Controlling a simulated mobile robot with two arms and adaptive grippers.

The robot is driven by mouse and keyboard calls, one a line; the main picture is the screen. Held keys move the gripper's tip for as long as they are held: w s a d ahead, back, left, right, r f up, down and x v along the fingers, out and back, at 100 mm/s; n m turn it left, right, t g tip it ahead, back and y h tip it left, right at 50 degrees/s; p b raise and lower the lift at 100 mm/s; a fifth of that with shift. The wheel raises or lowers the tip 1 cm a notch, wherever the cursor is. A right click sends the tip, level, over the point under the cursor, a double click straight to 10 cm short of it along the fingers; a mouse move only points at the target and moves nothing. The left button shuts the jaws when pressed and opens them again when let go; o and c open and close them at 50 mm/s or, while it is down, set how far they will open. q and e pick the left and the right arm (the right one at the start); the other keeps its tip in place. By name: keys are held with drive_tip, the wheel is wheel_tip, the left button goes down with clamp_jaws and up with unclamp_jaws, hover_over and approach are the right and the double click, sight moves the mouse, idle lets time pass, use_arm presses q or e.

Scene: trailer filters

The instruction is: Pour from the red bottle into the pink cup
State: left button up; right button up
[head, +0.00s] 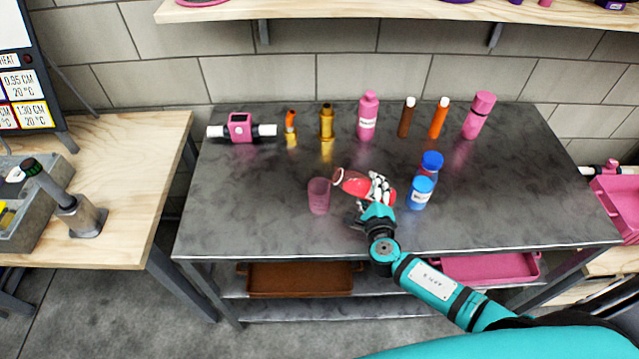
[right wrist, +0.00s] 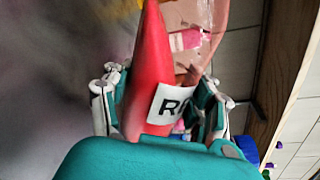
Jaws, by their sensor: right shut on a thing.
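The red bottle (head: 356,184) is tilted almost level in the head view, its open end pointing left toward the pink cup. My right gripper (head: 379,192) is shut around the bottle's body. In the right wrist view the bottle (right wrist: 151,65) lies between the two fingers, with part of a white label showing. The pink cup (head: 319,197) stands upright on the grey metal table, just left of and below the bottle's mouth. I cannot tell whether anything flows from the bottle. My left gripper is not in view.
Blue bottles (head: 420,192) stand close right of my right gripper on the metal table (head: 260,215). Along the back stand a pink bottle (head: 367,118), brown and orange tubes, another pink container (head: 479,115) and brass fittings (head: 326,122). The table left of the cup is clear.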

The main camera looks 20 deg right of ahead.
drive_tip(key=shift+d+r+n+p, duration=0.15)
drive_tip(key=shift+r+n+p, duration=0.15)
drive_tip(key=shift+r+p, duration=0.2)
drive_tip(key=shift+s+d+n+p, duration=0.1)
drive_tip(key=shift+d+n+p, duration=0.1)
drive_tip(key=shift+n+p, duration=0.45)
idle(0.8)
drive_tip(key=shift+a+r+n+g+h+p, duration=0.2)
drive_tip(key=shift+r+n+p, duration=0.3)
drive_tip(key=shift+p, duration=0.65)
drive_tip(key=shift+a+r+n+g+h+p, duration=0.2)
drive_tip(key=shift+r+p, duration=0.45)
drive_tip(key=shift+p, duration=0.45)
drive_tip(key=shift+r+n+h+p, duration=0.3)
drive_tip(key=shift+r+n+p, duration=0.6)
drive_tip(key=shift+p, duration=0.9)
idle(1.0)
